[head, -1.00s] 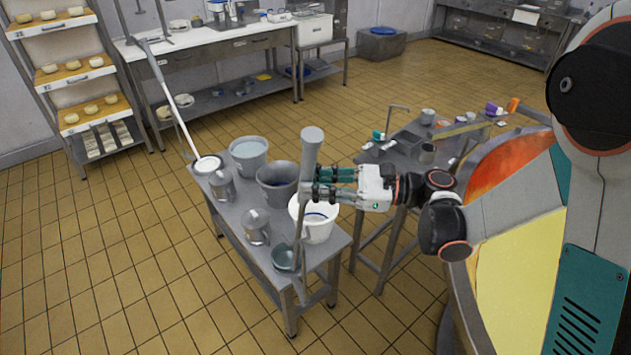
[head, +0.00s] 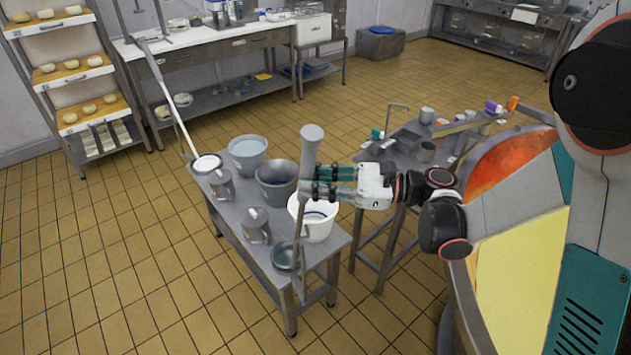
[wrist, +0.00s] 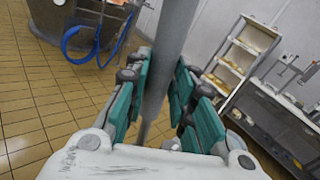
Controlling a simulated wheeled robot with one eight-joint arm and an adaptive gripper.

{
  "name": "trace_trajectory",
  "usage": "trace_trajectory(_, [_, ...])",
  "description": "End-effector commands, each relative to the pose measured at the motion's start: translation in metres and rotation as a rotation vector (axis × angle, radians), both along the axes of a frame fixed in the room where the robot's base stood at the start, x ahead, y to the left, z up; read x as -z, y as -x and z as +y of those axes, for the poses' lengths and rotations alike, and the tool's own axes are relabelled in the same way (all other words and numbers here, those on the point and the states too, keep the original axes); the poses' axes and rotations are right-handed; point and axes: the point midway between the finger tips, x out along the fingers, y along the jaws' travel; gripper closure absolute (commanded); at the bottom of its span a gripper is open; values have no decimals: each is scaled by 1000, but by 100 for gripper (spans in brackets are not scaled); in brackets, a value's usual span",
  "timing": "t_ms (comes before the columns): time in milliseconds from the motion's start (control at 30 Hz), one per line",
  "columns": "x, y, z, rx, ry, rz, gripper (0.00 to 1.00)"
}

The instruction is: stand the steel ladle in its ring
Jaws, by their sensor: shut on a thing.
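The steel ladle (head: 311,148) is a long grey shaft, thick with a flared knob at the top and thin below. It stands close to upright at the near right corner of the low steel table (head: 235,232). My gripper (head: 320,182) is shut on its upper handle from the right. In the wrist view the handle (wrist: 172,50) runs between the teal finger pads of my gripper (wrist: 160,100). A grey-green bowl (head: 284,258) lies by the lower shaft; I cannot tell whether it belongs to the ladle. I cannot clearly make out the ring.
The table holds a white bucket (head: 318,226), a dark grey bucket (head: 277,185), a lighter bucket (head: 247,153), steel jugs (head: 256,224) and a long white-handled tool (head: 174,108). Floor at left is clear.

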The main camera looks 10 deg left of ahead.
Motion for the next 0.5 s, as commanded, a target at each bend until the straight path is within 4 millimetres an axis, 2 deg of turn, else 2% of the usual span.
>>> trace_trajectory(300, [0, 0, 0, 0, -1, 0, 100])
trace_trajectory(333, [0, 0, 0, 0, -1, 0, 73])
trace_trajectory(400, [0, 0, 0, 0, -1, 0, 57])
trace_trajectory(433, [0, 0, 0, 0, 0, 0, 54])
trace_trajectory(500, [0, 0, 0, 0, 0, 0, 54])
